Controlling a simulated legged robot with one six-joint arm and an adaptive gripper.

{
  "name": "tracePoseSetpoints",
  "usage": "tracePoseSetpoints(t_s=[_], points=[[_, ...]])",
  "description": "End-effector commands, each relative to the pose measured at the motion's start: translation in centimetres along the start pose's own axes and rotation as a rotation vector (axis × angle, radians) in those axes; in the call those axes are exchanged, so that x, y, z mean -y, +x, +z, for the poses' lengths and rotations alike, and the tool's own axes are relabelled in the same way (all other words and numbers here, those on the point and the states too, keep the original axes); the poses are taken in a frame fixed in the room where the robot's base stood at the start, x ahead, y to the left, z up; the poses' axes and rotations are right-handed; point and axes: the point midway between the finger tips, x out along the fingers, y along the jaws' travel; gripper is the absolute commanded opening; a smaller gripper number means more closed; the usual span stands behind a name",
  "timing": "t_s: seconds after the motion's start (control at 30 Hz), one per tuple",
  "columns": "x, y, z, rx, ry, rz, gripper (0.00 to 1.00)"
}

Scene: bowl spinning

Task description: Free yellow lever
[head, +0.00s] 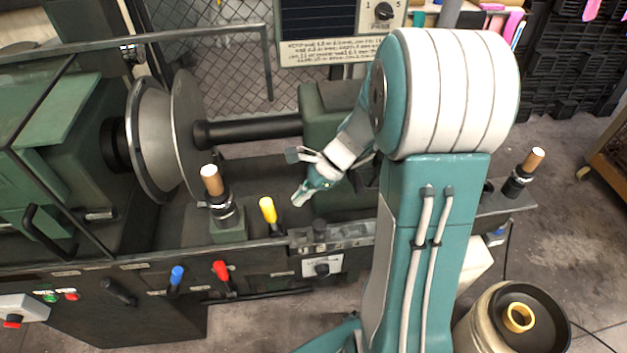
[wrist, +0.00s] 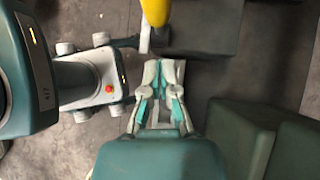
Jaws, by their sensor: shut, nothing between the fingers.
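The yellow lever (head: 268,210) stands on the front ledge of the green lathe-like machine in the head view, right of a wooden-topped post. Its yellow tip also shows at the top of the wrist view (wrist: 155,10), beyond the fingertips. My gripper (head: 299,198) is just right of the lever in the head view, apart from it. In the wrist view my gripper (wrist: 164,66) has its fingers close together, with nothing between them. The lever's lower part is partly hidden in the wrist view.
A wooden-topped post (head: 211,182) stands just left of the lever. A blue lever (head: 177,276) and a red lever (head: 221,270) are lower on the machine's front. A round metal disc (head: 188,133) and a horizontal shaft (head: 250,130) are behind. A bucket (head: 482,325) stands at lower right.

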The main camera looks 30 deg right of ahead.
Motion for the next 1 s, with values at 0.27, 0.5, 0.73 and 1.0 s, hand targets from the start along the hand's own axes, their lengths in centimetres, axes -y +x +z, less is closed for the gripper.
tracePoseSetpoints(t_s=[0.27,0.5,0.73,1.0], points=[[0.0,2.3,2.6,0.000,-0.002,0.000,0.00],[0.0,2.5,2.8,0.000,-0.002,-0.001,0.00],[0.1,2.6,3.0,-0.018,-0.002,0.003,0.00],[0.4,4.0,5.1,-0.128,0.008,0.015,0.00]])
